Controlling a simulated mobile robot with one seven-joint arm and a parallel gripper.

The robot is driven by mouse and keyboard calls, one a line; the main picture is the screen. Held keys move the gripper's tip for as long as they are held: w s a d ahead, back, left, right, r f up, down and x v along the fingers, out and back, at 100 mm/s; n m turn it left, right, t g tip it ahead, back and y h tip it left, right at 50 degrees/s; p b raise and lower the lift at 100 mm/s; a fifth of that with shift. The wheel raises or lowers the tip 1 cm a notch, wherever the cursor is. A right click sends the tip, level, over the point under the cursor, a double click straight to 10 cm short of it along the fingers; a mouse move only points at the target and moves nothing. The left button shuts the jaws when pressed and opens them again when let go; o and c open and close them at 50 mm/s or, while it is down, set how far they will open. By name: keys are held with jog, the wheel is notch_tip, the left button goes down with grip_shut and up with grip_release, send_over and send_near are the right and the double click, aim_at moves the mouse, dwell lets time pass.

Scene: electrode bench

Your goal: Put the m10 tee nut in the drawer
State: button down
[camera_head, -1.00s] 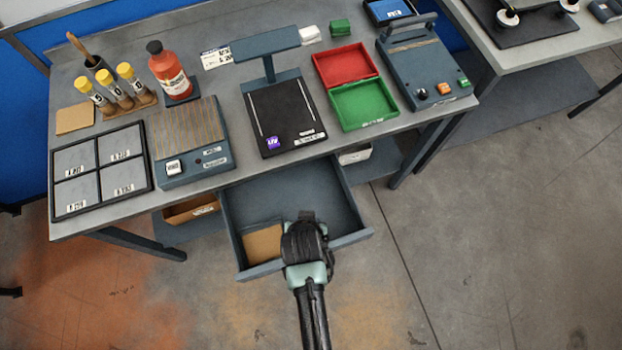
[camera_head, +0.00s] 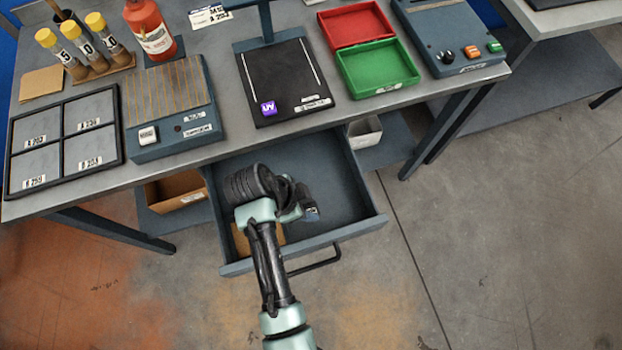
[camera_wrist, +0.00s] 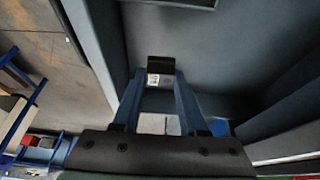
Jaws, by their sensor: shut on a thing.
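The drawer (camera_head: 357,231) stands pulled out below the bench top, open upward, with a brown piece (camera_head: 240,243) in its front left corner. My gripper (camera_head: 311,212) is over the drawer's inside, to the right of my wrist. In the wrist view, the two blue fingers of my gripper (camera_wrist: 161,77) close on a small dark and silvery piece (camera_wrist: 160,68), which I take for the m10 tee nut. Its shape is too small to make out. The drawer's slate inside (camera_wrist: 230,50) fills much of that view. I cannot tell whether the piece touches the drawer.
The bench above holds a black UV plate (camera_head: 285,90), a green tray (camera_head: 378,70), a ridged device (camera_head: 172,105) and a four-part tray (camera_head: 65,140). A brown bin (camera_head: 177,190) and a white bin (camera_head: 364,132) stand below. The drawer's right side is clear.

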jog(key=shift+f+b, duration=0.4)
jog(key=shift+f, duration=2.4)
jog(key=shift+c, duration=2.2)
grip_release()
jog(key=shift+f, duration=0.15)
